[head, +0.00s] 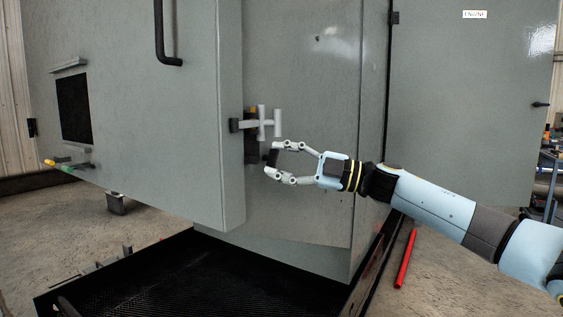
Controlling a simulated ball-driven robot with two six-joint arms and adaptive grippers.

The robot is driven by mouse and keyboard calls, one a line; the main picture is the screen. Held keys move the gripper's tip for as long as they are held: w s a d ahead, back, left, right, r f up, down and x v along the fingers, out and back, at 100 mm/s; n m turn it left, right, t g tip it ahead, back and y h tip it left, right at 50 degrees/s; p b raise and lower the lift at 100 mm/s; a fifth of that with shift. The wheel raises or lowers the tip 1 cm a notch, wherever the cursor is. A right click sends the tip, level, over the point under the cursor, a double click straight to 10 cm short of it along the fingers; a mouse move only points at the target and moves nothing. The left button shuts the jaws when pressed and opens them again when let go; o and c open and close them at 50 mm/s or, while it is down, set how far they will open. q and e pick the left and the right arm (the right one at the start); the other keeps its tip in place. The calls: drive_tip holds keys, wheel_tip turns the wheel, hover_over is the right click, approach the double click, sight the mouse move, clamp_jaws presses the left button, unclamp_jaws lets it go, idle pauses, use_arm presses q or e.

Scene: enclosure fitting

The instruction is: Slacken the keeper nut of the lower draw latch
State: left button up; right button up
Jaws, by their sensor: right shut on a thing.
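The draw latch (263,123) is a light grey, H-shaped handle on the edge of the grey cabinet door, with a dark bracket at its left end. A dark keeper plate (251,151) sits behind and below it on the cabinet wall, partly hidden by the door edge. My right gripper (271,160) reaches in from the right, just below the latch handle. Its two fingers close around a small dark part at the keeper, which I take to be the keeper nut; the fingertips mostly hide it. My left gripper is not in view.
The thick grey door (150,110) stands left of the gripper and carries a black handle (165,40). A black mesh tray (180,275) lies below. A red bar (405,258) lies on the floor at right. Another grey panel (470,120) stands behind my right arm.

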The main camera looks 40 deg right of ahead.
drive_tip(key=shift+f, duration=0.1)
drive_tip(key=o, duration=0.9)
drive_tip(key=v, duration=1.2)
drive_tip(key=shift+f, duration=0.15)
